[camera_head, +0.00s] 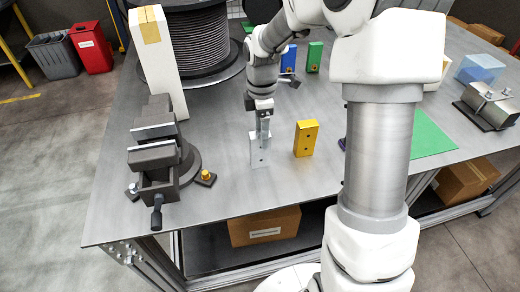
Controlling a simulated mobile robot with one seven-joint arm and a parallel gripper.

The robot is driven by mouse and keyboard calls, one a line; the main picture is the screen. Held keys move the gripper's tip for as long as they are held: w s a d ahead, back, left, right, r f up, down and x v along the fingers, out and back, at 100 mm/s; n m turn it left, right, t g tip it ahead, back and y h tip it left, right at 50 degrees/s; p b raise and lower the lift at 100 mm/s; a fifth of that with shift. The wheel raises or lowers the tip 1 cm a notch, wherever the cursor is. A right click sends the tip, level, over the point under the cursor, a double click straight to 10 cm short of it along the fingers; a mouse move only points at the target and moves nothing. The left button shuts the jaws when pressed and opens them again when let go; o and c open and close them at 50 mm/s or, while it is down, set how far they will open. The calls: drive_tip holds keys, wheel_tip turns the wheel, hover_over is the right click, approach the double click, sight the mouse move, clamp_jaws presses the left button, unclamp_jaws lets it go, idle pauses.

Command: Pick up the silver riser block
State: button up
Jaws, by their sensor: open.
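The silver riser block (260,152) stands upright on the grey metal table, left of the yellow block. My gripper (264,122) points down at its top end from above. The jaws are open. The fingers overlap the block's upper part in this view, and I cannot tell whether they are around it or just above it, or whether they touch it.
A yellow block (305,138) stands close to the right. A dark vise (155,150) and a tall white box (158,60) stand to the left. Blue (288,60) and green (314,57) blocks and a cable spool (196,38) are behind. The table's front is clear.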

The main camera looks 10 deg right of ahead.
sight(260, 150)
drive_tip(key=f, duration=0.6)
drive_tip(key=shift+w+a+f, duration=0.15)
drive_tip(key=shift+w+f, duration=0.1)
clamp_jaws()
drive_tip(key=shift+r, duration=0.1)
idle(1.1)
